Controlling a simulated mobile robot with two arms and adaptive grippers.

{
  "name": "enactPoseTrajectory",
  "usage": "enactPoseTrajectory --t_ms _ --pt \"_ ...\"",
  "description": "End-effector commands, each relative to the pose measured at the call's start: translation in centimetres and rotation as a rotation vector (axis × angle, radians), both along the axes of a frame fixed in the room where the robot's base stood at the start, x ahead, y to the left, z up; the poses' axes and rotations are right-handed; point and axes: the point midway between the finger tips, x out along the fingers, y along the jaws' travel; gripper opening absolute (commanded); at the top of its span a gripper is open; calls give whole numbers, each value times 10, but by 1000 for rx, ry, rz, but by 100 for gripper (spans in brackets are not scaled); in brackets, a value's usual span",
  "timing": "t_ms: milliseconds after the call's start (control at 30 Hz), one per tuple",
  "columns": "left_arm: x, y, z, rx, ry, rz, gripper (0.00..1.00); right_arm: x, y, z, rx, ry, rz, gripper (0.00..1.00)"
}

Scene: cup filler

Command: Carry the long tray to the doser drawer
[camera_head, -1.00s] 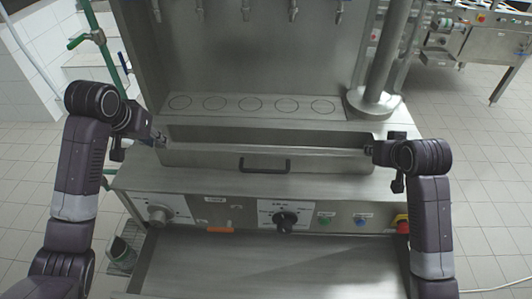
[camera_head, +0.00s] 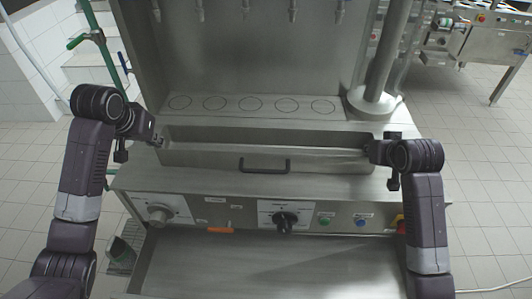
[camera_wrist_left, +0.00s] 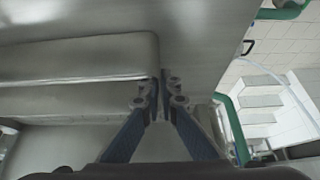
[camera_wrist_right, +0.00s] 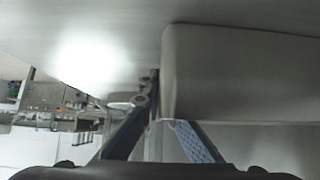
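The long tray (camera_head: 230,149) is a grey metal trough. It lies level across the doser front, just behind the black handle (camera_head: 264,165) of the drawer front (camera_head: 205,160). My left gripper (camera_head: 160,140) is at its left end and my right gripper (camera_head: 368,147) at its right end. In the left wrist view, the left fingers (camera_wrist_left: 163,95) are close together at the tray's end (camera_wrist_left: 90,58). In the right wrist view, one right finger (camera_wrist_right: 150,100) is outside the tray (camera_wrist_right: 240,72); the other's tip is hidden behind it. Whether the tray touches the drawer floor is hidden.
The doser shelf (camera_head: 340,110) with several marked circles is behind the tray, under several nozzles. A metal column (camera_head: 385,65) stands at the right. Knobs and buttons (camera_head: 285,219) line the panel below. Green pipes (camera_head: 98,36) rise at the left.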

Motion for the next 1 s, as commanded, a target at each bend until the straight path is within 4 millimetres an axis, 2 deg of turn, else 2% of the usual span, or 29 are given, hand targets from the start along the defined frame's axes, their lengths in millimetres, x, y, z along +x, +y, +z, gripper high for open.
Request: enactPoseTrajectory --t_ms 533,1000 --pt "1 0 7 0 -4 0 0 1 0 8 0 -5 0 0" --pt "1 0 46 0 -4 0 0 1 0 46 0 -4 0 0"
